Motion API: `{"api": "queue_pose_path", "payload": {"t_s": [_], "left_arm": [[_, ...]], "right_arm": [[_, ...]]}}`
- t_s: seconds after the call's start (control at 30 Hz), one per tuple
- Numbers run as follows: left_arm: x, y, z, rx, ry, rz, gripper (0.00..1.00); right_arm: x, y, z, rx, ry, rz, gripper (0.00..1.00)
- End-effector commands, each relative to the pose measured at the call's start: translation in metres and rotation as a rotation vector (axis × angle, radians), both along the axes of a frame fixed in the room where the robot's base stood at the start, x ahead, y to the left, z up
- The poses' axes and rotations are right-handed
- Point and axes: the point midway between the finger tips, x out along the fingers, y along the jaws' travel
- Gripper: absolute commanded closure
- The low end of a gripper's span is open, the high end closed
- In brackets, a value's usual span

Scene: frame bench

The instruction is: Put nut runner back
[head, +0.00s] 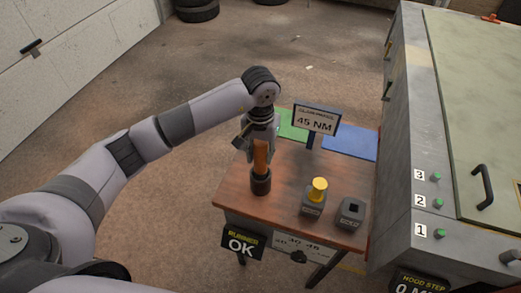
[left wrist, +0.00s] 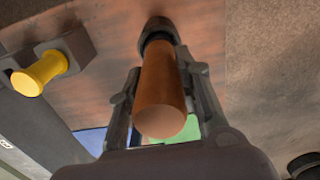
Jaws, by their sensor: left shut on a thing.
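An orange-brown cylindrical handle (head: 261,159), which looks like the nut runner, stands upright at the left of the wooden table. Its lower end meets a dark round piece (head: 261,184); I cannot tell whether that is part of the tool or a cup around it. My left gripper (head: 259,146) is shut on the handle from above. In the left wrist view the handle (left wrist: 160,95) lies between the two fingers, with the dark piece (left wrist: 158,30) beyond it. My right gripper is not in view.
On the table (head: 290,172), a grey block holds a yellow knob-topped piece (head: 318,190). Another grey block (head: 351,213) has an empty-looking dark opening. A "45 NM" sign (head: 316,120) stands behind, between green (head: 292,125) and blue (head: 350,142) areas. A grey cabinet (head: 410,150) borders the right.

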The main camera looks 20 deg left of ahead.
Motion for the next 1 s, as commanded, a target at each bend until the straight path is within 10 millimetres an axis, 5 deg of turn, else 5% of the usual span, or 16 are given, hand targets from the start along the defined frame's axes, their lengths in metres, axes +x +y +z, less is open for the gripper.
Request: {"api": "queue_pose_path", "payload": {"t_s": [0.27, 0.3, 0.6, 1.0], "left_arm": [[0.0008, -0.0004, -0.0019, -0.002, -0.003, -0.001, 1.00], [0.0001, -0.0002, -0.0031, -0.001, 0.000, -0.001, 0.68], [0.0001, -0.0002, -0.0018, -0.001, 0.000, 0.000, 0.48], [0.0002, -0.0003, 0.0035, -0.001, 0.000, 0.000, 0.48]], "right_arm": [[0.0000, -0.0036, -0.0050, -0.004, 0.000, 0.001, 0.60], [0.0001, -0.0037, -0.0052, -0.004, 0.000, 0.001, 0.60], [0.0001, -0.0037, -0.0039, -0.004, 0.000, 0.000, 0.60], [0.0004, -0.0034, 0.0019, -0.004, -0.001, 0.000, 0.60]]}}
